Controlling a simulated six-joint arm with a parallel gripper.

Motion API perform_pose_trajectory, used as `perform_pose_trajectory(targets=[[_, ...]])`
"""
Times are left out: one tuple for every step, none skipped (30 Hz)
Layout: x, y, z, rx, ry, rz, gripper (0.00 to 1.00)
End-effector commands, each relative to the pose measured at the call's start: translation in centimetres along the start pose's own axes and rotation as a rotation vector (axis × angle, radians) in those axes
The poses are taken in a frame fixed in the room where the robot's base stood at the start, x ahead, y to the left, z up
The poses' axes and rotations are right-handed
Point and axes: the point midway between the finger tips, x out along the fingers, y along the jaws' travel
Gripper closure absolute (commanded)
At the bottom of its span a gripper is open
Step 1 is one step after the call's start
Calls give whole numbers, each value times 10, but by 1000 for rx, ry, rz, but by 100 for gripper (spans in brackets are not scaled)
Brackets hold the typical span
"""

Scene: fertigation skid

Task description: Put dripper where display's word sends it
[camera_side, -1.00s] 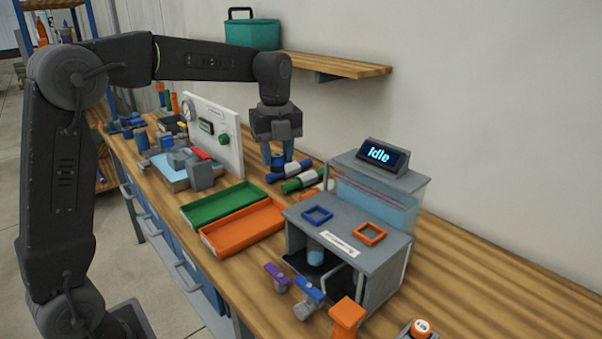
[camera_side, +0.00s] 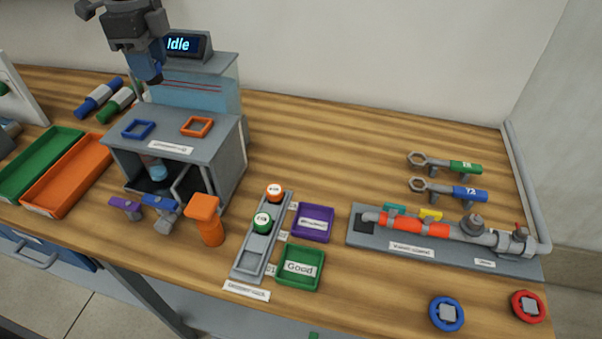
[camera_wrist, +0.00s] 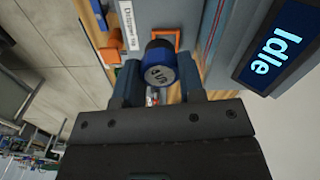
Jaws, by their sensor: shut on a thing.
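In the side view the gripper hangs above the grey test box (camera_side: 217,135), close to the display (camera_side: 186,44), and the held part is hard to separate from the fingers. The display reads "Idle"; it also shows in the wrist view (camera_wrist: 272,48). A blue square frame (camera_side: 138,129) and an orange square frame (camera_side: 197,126) sit on the box top. A green tray (camera_side: 303,283) is labelled "Good"; a purple tray (camera_side: 313,237) has an unclear label.
A grey rail (camera_side: 245,240) holds an orange-capped (camera_side: 275,192) and a green-capped (camera_side: 262,221) piece. Long green (camera_side: 38,160) and orange (camera_side: 75,170) trays lie left. An orange post (camera_side: 207,222) and purple and blue handles stand before the box. A pipe assembly (camera_side: 440,230) lies right.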

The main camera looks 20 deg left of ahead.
Motion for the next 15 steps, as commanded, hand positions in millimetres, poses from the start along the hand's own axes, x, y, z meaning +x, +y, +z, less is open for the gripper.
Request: perform_pose_trajectory(targets=[[10, 1, -29, 6, -2, 4, 89], [15, 2, -43, 16, -2, 4, 89], [24, 5, -61, 48, -2, 5, 89], [31, 7, -73, 83, -3, 5, 89], [39, 10, -86, 131, -3, 6, 89], [50, 14, -102, 206, -3, 6, 89], [60, 18, -113, 272, -3, 7, 89], [69, 22, -123, 343, -3, 8, 89], [82, 28, -135, 439, -3, 7, 89], [90, 32, -144, 510, -2, 6, 89], [97, 35, -150, 572, -2, 6, 89], [106, 40, -157, 647, -2, 5, 89], [111, 42, -162, 697, -2, 4, 89], [116, 45, -166, 741, -1, 3, 89], [122, 48, -171, 790, -1, 3, 89]])
